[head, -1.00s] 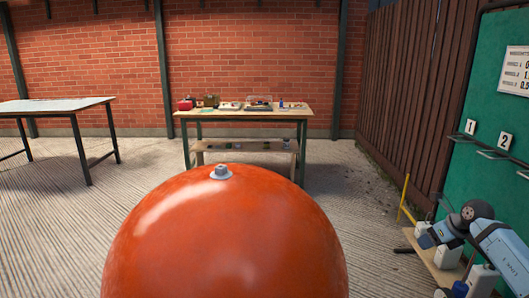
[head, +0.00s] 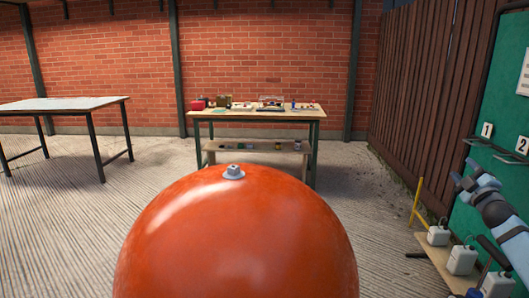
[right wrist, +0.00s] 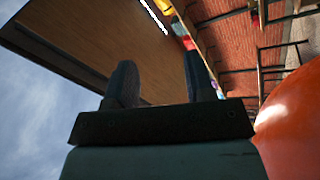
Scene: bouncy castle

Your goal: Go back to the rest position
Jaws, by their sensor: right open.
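My right gripper (head: 469,178) is at the right edge of the head view, in front of the green board, on my pale blue forearm. It points up and to the left. In the right wrist view, its two dark fingers (right wrist: 160,82) stand apart with nothing between them. It touches nothing that I can see. My left gripper and left arm do not show in these frames.
A large orange rounded body (head: 236,240) with a grey bolt fills the lower middle. A workbench (head: 260,112) with small items stands behind it, and a bare table (head: 62,104) at left.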

